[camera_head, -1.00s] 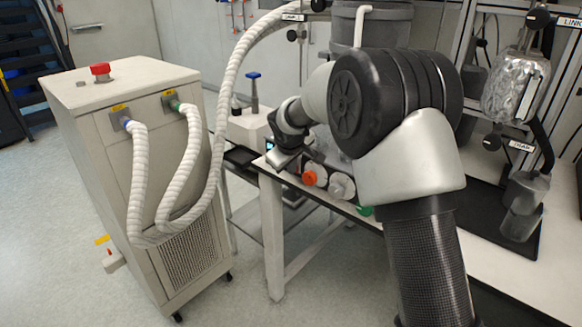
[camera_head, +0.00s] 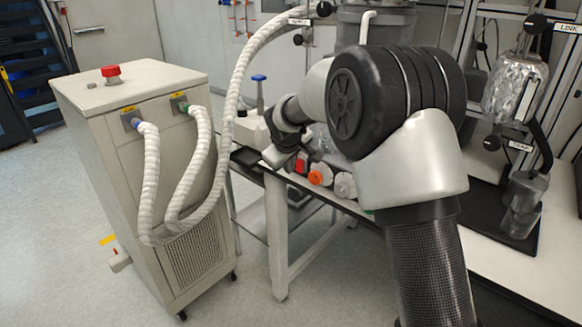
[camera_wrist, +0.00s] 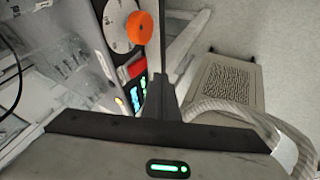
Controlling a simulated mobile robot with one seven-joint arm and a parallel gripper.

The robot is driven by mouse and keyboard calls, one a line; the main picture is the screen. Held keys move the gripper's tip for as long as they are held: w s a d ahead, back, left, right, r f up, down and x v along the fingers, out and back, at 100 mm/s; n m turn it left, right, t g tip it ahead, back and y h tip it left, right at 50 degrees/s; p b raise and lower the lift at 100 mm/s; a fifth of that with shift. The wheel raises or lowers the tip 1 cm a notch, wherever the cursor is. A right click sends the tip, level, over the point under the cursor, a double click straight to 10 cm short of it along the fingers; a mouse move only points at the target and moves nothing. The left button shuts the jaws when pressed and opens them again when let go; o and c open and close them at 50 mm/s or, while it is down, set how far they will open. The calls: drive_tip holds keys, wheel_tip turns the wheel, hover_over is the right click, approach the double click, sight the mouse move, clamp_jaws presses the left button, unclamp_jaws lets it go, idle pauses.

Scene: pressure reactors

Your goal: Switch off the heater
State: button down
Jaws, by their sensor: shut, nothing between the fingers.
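The heater front panel shows in the wrist view, with an orange knob (camera_wrist: 139,28) on a white dial (camera_wrist: 118,25).
A grey cabinet (camera_head: 140,170) with a red button (camera_head: 111,73) and ribbed hoses (camera_head: 150,185) stands to the left. The bench edge runs close to the panel. Glassware (camera_wrist: 65,55) is left of the panel.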

drive_tip(key=p+v, duration=0.1)
drive_tip(key=v, duration=0.9)
drive_tip(key=shift+p, duration=0.3)
drive_tip(key=shift+s+a+p, duration=0.1)
drive_tip(key=shift+p, duration=0.4)
drive_tip(key=shift+s+a+f+p, duration=0.1)
drive_tip(key=shift+f+p, duration=0.55)
drive_tip(key=shift+p, duration=0.4)
drive_tip(key=shift+f, duration=0.1)
